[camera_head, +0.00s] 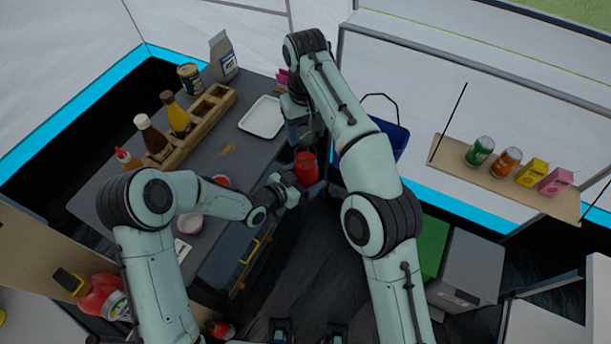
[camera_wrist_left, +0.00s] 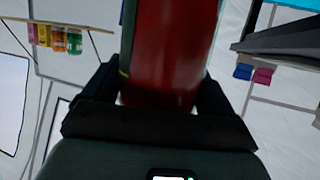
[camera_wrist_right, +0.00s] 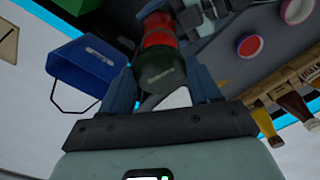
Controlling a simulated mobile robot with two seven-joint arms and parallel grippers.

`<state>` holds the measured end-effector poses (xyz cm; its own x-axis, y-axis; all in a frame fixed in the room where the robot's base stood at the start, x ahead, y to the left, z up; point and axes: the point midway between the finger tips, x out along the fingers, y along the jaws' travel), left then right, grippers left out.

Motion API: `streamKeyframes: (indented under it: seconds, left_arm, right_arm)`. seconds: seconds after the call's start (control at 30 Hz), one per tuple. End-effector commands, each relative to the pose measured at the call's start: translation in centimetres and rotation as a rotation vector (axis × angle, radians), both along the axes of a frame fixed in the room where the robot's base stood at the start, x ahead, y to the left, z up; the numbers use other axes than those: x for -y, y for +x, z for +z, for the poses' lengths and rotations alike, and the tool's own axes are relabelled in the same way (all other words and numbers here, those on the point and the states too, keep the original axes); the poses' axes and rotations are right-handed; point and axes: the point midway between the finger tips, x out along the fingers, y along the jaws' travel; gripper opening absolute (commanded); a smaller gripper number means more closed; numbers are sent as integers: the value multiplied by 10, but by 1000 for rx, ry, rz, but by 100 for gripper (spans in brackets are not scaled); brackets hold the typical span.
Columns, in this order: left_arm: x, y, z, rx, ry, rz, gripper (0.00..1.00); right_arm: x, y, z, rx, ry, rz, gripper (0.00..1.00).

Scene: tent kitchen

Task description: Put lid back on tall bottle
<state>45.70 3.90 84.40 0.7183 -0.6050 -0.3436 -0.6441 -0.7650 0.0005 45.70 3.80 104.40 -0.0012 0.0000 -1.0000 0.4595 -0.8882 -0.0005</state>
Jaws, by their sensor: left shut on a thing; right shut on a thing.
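The tall red bottle (camera_head: 307,168) is in my left gripper (camera_head: 300,190), held clear of the counter's edge. In the left wrist view the bottle's red body (camera_wrist_left: 168,50) fills the space between the two dark fingers. My right gripper (camera_head: 303,138) is above the bottle, pointing down. In the right wrist view its fingers (camera_wrist_right: 165,90) are shut on a dark round lid (camera_wrist_right: 158,73). The red of the bottle (camera_wrist_right: 158,32) shows right behind the lid, lined up with it. I cannot tell whether the lid is seated or just above the neck.
The grey counter (camera_head: 228,145) holds a white tray (camera_head: 262,117) and a wooden rack (camera_head: 200,125) with sauce bottles. A blue bin (camera_head: 388,140) hangs right of the grippers. A wall shelf (camera_head: 510,185) holds cans and cartons. The dark floor below the grippers is clear.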

Motion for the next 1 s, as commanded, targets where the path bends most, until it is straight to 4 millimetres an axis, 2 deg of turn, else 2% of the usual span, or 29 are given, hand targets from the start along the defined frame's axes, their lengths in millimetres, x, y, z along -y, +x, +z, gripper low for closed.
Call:
streamKeyframes:
  seconds: [0.3, 1.0]
  left_arm:
    - [1, 1, 4, 9, -4, -1, 7]
    - [1, 1, 4, 9, -4, -1, 7]
  right_arm:
    - [0, 0, -17, -1, 0, 0, 34]
    - [1, -2, -17, 0, 0, 0, 34]
